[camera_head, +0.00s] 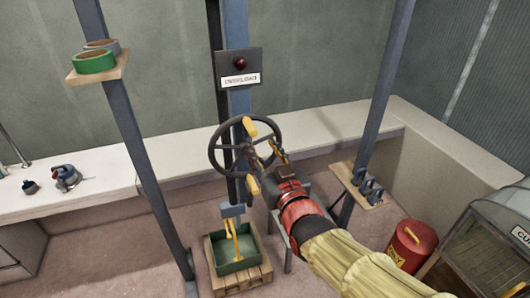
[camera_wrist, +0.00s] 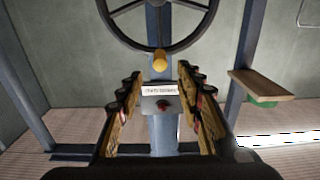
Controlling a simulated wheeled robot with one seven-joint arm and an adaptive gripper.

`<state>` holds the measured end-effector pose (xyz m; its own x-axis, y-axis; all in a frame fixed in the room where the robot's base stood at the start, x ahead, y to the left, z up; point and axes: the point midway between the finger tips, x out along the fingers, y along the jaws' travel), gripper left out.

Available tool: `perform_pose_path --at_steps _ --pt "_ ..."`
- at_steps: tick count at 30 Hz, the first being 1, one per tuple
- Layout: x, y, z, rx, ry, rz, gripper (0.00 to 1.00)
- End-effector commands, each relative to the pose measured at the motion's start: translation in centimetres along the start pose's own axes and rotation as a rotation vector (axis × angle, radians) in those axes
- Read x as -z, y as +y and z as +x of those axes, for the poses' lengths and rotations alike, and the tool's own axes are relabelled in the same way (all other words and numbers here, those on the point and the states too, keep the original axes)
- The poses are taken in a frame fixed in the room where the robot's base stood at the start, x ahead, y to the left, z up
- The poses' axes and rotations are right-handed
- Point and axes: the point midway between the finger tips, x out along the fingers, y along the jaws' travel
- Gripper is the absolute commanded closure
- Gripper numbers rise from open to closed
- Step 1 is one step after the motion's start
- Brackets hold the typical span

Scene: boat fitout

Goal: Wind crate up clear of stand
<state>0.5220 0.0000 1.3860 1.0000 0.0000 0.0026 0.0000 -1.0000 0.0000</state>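The dark hand wheel (camera_head: 214,150) stands on a blue-grey post, with a yellow handle (camera_head: 250,127) at its upper rim. In the wrist view, which looks upside down, the wheel (camera_wrist: 113,30) is at the top and the handle (camera_wrist: 159,61) lies centred at the fingertips, with a gap on both sides. My gripper (camera_head: 264,152) is in front of the wheel; in the wrist view its fingers (camera_wrist: 159,75) are spread and empty. The green crate (camera_head: 240,266) hangs on yellow slings below a grey block (camera_head: 232,211) and appears to rest on the wooden stand (camera_head: 243,284).
A panel with a red lamp (camera_head: 240,62) is above the wheel. Steel posts (camera_head: 135,130) rise on both sides. A shelf with tape rolls (camera_head: 95,62) is upper left, and a wooden shelf with hooks (camera_head: 360,190) is right. A red bin (camera_head: 412,245) stands lower right.

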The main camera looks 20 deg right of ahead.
Motion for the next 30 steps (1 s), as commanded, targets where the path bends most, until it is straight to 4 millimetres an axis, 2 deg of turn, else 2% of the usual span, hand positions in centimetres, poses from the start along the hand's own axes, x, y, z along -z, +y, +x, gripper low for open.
perform_pose_path --at_steps 30 --pt "-0.3 0.0 9.1 0.0 -0.003 0.0 0.64"
